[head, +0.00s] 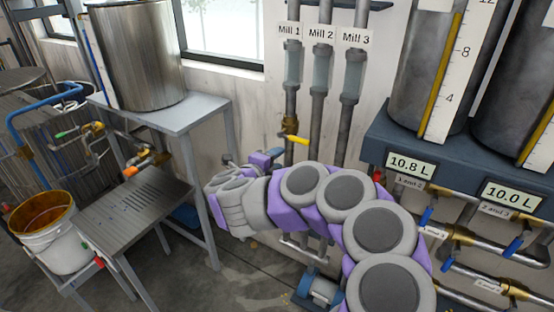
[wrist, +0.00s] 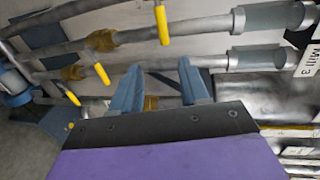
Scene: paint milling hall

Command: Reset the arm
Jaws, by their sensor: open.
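My arm shows in the head view, bent in a row of grey and purple joints from the lower right toward the middle. My gripper (wrist: 162,82) shows in the wrist view with its two blue-grey fingers apart and nothing between them. Its fingers point toward the mill pipes (wrist: 205,60), which have yellow valve handles (wrist: 162,25). I cannot tell from the wrist view whether the fingers touch a pipe. In the head view the hand is partly hidden behind my arm links, close to a yellow handle (head: 295,138) on the mill pipes.
Labels Mill 1 to Mill 3 (head: 321,35) mark the wall pipes. At right, tanks (head: 425,70) stand on a dark shelf above blue-handled valves (head: 426,216). At left are a steel tank (head: 138,55) on a grey table (head: 170,118) and a white bucket (head: 62,245). Some floor (head: 190,280) is clear.

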